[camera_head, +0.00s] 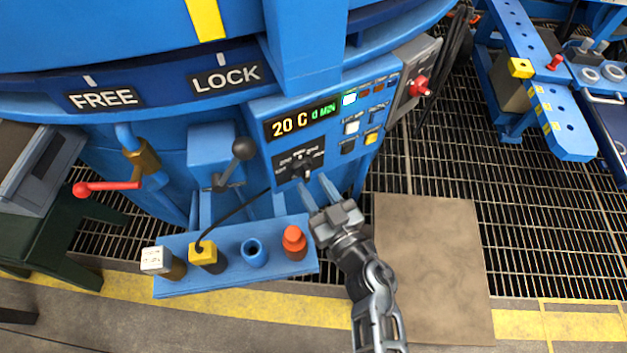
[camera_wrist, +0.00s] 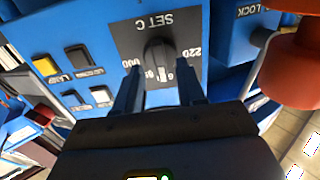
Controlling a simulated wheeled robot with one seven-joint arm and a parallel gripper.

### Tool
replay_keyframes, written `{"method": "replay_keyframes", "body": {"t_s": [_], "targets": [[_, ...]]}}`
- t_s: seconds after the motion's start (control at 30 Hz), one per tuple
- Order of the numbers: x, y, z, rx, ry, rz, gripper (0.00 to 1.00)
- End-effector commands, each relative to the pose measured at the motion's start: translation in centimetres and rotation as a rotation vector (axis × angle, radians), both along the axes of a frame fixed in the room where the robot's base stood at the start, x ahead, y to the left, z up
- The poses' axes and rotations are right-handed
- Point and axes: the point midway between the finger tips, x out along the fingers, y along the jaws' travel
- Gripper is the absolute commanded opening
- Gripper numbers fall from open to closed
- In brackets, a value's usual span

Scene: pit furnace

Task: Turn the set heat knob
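The set heat knob (camera_head: 303,170) is a dark round knob on a black dial plate on the blue furnace panel. In the wrist view the knob (camera_wrist: 157,58) shows upside down under the label SET C, with numbers around it. My gripper (camera_head: 313,182) is open, its two blue fingers pointing at the dial. In the wrist view the fingers of my gripper (camera_wrist: 161,72) stand on either side of the knob, with gaps showing. Whether the tips reach as deep as the knob I cannot tell. The display (camera_head: 303,119) above reads 20 C and 0 MIN.
Push buttons (camera_head: 352,127) sit right of the dial. A black-ball lever (camera_head: 243,149) stands to its left. Below is a blue shelf (camera_head: 220,280) with an orange-red capped item (camera_head: 294,241), which looms at right in the wrist view (camera_wrist: 296,65). A red-handled valve (camera_head: 105,187) is farther left.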

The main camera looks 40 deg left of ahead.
Motion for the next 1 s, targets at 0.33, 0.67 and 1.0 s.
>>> {"method": "replay_keyframes", "body": {"t_s": [0.33, 0.67, 1.0], "targets": [[1.0, 2.0, 0.0, 0.000, 0.000, -0.002, 0.39], [1.0, 1.9, 0.0, 0.000, 0.000, -0.002, 0.25], [1.0, 1.9, 0.0, 0.000, -0.001, -0.002, 0.00]]}}
